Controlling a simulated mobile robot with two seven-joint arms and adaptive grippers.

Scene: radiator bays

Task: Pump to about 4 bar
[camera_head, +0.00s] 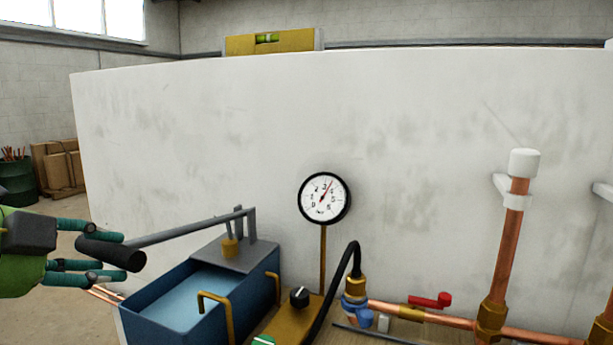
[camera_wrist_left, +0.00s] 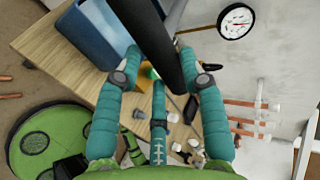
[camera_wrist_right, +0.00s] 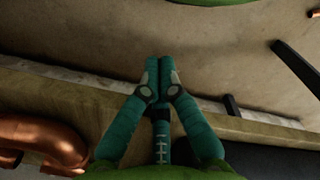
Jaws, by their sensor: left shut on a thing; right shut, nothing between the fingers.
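The blue test pump (camera_head: 175,310) holds water and stands at the lower left of the head view. Its grey lever (camera_head: 185,231) slopes slightly down to a black grip. My left gripper (camera_head: 122,256) is shut on that black grip, which also shows between its fingers in the left wrist view (camera_wrist_left: 150,40). The round white gauge (camera_head: 324,198) shows a red needle pointing up and a little right, just past the top of the dial, roughly between 3 and 4. My right gripper (camera_wrist_right: 158,65) is shut and empty in the right wrist view.
A black knob (camera_head: 299,296) and a black hose (camera_head: 340,275) sit right of the pump. Copper pipes (camera_head: 505,250) and a red valve handle (camera_head: 430,300) are further right. A white wall panel (camera_head: 400,120) stands behind. A copper bend (camera_wrist_right: 45,145) lies near my right gripper.

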